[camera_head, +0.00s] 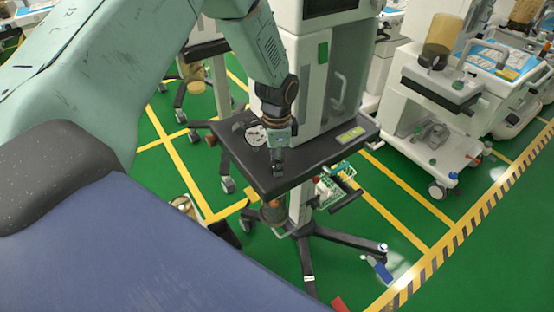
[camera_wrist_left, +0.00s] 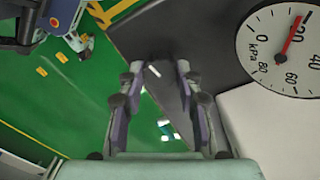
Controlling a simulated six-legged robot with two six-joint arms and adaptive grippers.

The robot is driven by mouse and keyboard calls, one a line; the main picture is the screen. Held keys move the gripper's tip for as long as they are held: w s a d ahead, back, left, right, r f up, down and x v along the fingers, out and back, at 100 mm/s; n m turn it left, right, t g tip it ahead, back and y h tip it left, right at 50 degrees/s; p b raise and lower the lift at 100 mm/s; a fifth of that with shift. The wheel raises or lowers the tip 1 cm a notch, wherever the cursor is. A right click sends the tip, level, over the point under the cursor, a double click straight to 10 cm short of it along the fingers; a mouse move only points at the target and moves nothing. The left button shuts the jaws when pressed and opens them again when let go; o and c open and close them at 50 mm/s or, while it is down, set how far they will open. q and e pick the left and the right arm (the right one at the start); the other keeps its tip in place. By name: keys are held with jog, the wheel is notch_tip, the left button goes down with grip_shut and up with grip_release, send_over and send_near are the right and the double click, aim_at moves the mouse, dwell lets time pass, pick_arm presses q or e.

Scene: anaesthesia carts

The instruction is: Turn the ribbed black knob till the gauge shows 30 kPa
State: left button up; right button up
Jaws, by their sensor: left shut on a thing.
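The round white gauge (camera_head: 257,135) lies on the black shelf of a cart. In the left wrist view the same gauge (camera_wrist_left: 270,52) is cut off at the right edge. Its red needle points close to the 20 mark; the exact value is hard to read. My left gripper (camera_head: 278,170) points down at the shelf beside the gauge, near the front edge. In the wrist view its two fingers (camera_wrist_left: 160,68) stand apart. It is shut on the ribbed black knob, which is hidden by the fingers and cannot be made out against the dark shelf. My right gripper is not in view.
The black shelf (camera_head: 275,187) has a green-yellow label at its right. The pale cart body (camera_head: 312,90) rises right behind my gripper. A wire basket (camera_head: 335,185) hangs below. More carts (camera_head: 430,120) stand to the right on the green floor.

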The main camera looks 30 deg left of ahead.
pick_arm(q)
jog(key=shift+m, duration=0.4)
jog(key=o, duration=1.2)
jog(key=shift+c, duration=0.2)
notch_tip(320, 180, up, 12)
dwell(0.4)
